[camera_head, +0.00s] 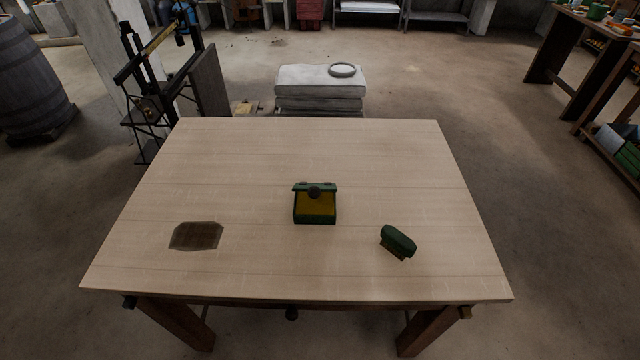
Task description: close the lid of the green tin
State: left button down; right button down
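The green tin (315,219) stands near the middle of the wooden table (380,150). Its yellow inside shows, so it is open. A green edge with a dark round knob (315,191) shows at its back and looks like the raised lid; its exact angle is hard to tell. Neither of my grippers is in view.
A dark green object with a brown underside, perhaps a brush (398,240), lies right of the tin. A flat brown patch or piece (196,236) lies to the left. The table around the tin is clear. A beam scale (150,100) stands beyond the table's left side.

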aim_at(313, 190)
jog(key=k, duration=1.2)
jog(key=z, duration=0.7)
jog(key=i, duration=1.4)
jog(key=u, duration=0.65)
